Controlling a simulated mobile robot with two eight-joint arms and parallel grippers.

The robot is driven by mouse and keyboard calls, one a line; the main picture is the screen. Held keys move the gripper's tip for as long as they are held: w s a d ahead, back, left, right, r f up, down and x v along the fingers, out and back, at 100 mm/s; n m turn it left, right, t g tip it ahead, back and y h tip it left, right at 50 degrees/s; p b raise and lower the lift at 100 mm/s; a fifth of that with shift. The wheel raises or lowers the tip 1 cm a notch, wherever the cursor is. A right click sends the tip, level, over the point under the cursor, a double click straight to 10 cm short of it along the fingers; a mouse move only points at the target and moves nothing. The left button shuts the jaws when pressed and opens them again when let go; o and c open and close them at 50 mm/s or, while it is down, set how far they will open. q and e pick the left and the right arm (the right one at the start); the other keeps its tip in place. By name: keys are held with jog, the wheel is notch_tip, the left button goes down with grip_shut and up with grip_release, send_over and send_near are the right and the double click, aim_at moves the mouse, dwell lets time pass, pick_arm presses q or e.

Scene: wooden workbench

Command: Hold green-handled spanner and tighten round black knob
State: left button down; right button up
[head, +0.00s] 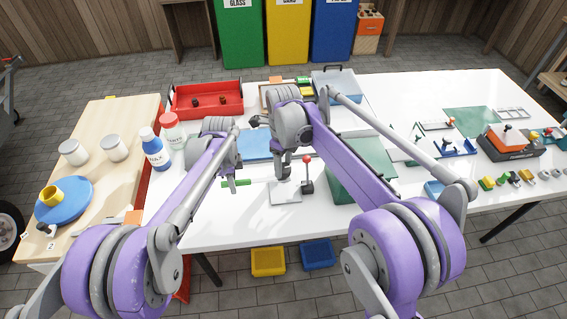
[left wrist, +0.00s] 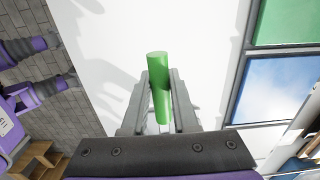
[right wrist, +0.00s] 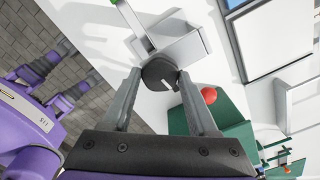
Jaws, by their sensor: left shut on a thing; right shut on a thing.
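The green-handled spanner (head: 236,183) is over the white bench top, its green handle (left wrist: 157,85) between the fingers of my left gripper (left wrist: 160,105). My left gripper also shows in the head view (head: 234,187), shut on the handle. The round black knob (right wrist: 159,73) sits between the fingertips of my right gripper (right wrist: 160,85), which is shut on it. In the right wrist view a grey spanner shaft (right wrist: 137,25) runs from the green end toward the knob and a grey block (right wrist: 180,45). In the head view my right gripper (head: 284,172) is above a grey plate (head: 285,192) and hides the knob.
A red-balled lever (head: 307,172) stands just right of my right gripper, beside a dark green board (head: 362,175). A blue panel (head: 256,145) lies behind the grippers. Bottles (head: 154,149) stand to the left. The bench front left of the plate is clear.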

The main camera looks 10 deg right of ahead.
jog(key=shift+r+m, duration=0.1)
jog(key=shift+m, duration=0.8)
jog(key=o, duration=1.4)
notch_tip(320, 180, up, 12)
pick_arm(q)
jog(key=c, duration=0.6)
grip_release()
